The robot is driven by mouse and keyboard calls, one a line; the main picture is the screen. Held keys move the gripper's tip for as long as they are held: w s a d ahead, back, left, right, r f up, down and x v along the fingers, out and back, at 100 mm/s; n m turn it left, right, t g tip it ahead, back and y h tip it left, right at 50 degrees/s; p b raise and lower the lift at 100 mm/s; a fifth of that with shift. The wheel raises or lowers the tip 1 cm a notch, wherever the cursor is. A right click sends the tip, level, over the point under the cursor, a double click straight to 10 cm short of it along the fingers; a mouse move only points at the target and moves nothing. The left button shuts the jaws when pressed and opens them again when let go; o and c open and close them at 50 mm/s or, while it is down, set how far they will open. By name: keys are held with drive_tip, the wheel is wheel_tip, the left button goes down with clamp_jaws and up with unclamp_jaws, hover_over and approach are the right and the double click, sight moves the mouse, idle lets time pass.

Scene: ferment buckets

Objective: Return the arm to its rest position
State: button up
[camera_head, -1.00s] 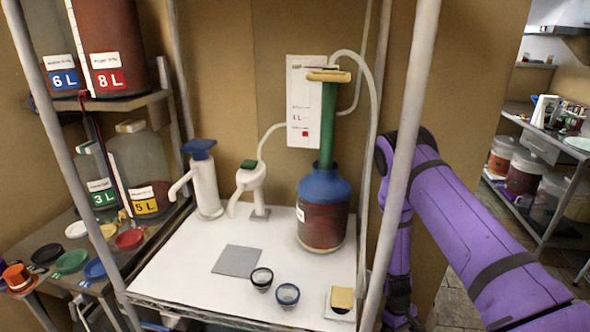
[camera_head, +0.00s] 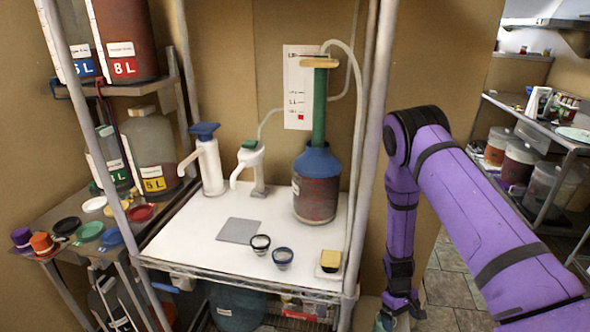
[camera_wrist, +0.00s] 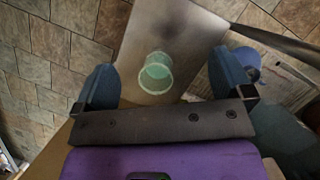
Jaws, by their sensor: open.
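My purple arm (camera_head: 480,215) is bent, its forearm hanging down to the right of the white-topped rack. My gripper (camera_head: 400,308) is low at the bottom edge of the head view, beside the rack's front right post. In the wrist view its two blue-grey fingers (camera_wrist: 160,78) are spread apart. A pale green translucent cup (camera_wrist: 155,75) shows between them, over a grey flat surface (camera_wrist: 165,30). I cannot tell whether the cup is touched or lies below the fingers.
The rack top (camera_head: 190,238) holds a jug with a blue lid (camera_head: 316,185), two white pumps, a grey mat (camera_head: 239,230) and two small cups (camera_head: 283,258). Metal posts (camera_head: 372,120) stand close left of my arm.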

drive_tip(key=w+a+r+m+t+y, duration=0.1)
drive_tip(key=w+r, duration=0.2)
drive_tip(key=r, duration=0.8)
drive_tip(key=w+a+r+t, duration=0.1)
drive_tip(key=w+r, duration=0.1)
drive_tip(key=r, duration=0.9)
drive_tip(key=s+r+m+t, duration=0.1)
drive_tip(key=s+r, duration=0.1)
drive_tip(key=r, duration=0.7)
drive_tip(key=s+r+t, duration=0.1)
drive_tip(key=s+r, duration=0.1)
drive_tip(key=r, duration=0.7)
drive_tip(key=s+r+m+t+y, duration=0.1)
drive_tip(key=s+r+t, duration=0.1)
drive_tip(key=s+r, duration=0.85)
drive_tip(key=s+r+m+t, duration=0.1)
drive_tip(key=s+r+t, duration=0.2)
drive_tip(key=s+r, duration=0.6)
drive_tip(key=s, duration=0.4)
drive_tip(key=shift+d+m, duration=0.25)
drive_tip(key=shift+m, duration=0.05)
drive_tip(key=shift+s+r, duration=0.1)
